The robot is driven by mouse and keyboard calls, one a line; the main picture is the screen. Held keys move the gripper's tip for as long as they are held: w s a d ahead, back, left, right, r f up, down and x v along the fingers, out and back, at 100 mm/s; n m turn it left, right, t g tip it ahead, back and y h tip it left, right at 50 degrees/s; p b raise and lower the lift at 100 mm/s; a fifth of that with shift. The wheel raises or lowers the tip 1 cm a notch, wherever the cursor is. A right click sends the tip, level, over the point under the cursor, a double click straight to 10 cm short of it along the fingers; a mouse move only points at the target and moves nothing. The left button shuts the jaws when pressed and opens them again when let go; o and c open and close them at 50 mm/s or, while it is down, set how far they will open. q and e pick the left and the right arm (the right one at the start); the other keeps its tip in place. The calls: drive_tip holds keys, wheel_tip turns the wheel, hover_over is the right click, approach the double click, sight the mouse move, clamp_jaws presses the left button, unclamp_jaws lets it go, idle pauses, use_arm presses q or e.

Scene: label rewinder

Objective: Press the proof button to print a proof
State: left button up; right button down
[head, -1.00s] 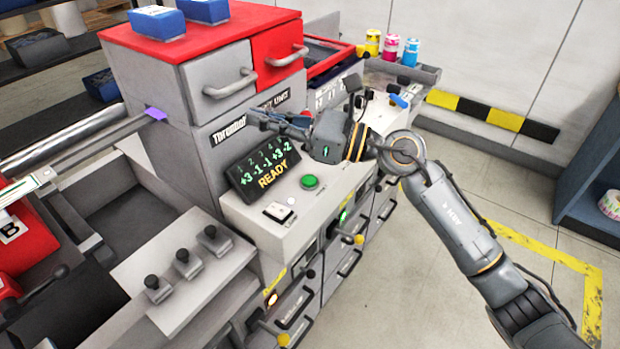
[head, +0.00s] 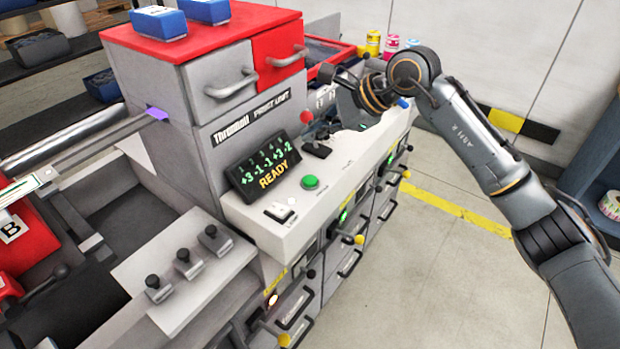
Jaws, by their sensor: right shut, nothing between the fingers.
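A round green button (head: 310,182) sits on the light sloping control panel (head: 262,233), to the right of the display. The small lettering by it is too small to read, so I cannot tell if it is the proof button. The black display (head: 262,166) shows "+3 -1 -1 +3 -2" and "READY". A white rocker switch (head: 280,212) is left of the green button. My right gripper (head: 338,88) is shut and empty, above the far end of the panel, apart from the green button and partly hidden by its own wrist. My left gripper is not in view.
Drawer handles (head: 232,84) stick out above the display. Several black knobs (head: 183,256) stand on the grey plate at lower left. Floor at right is clear.

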drive_tip(key=b, duration=0.3)
hover_over(314, 180)
wheel_tip(314, 180, down, 8)
drive_tip(key=shift+r, duration=0.2)
drive_tip(key=shift+f+b, duration=0.55)
drive_tip(key=shift+b, duration=0.05)
idle(0.7)
drive_tip(key=shift+f+b, duration=0.4)
drive_tip(key=shift+b, duration=0.25)
drive_tip(key=shift+s+f+b, duration=0.1)
drive_tip(key=shift+f+b, duration=0.4)
drive_tip(key=shift+b, duration=0.1)
idle(0.5)
drive_tip(key=shift+r, duration=0.1)
idle(0.3)
drive_tip(key=shift+r, duration=0.85)
drive_tip(key=shift+r+p, duration=1.2)
drive_tip(key=shift+r, duration=1.3)
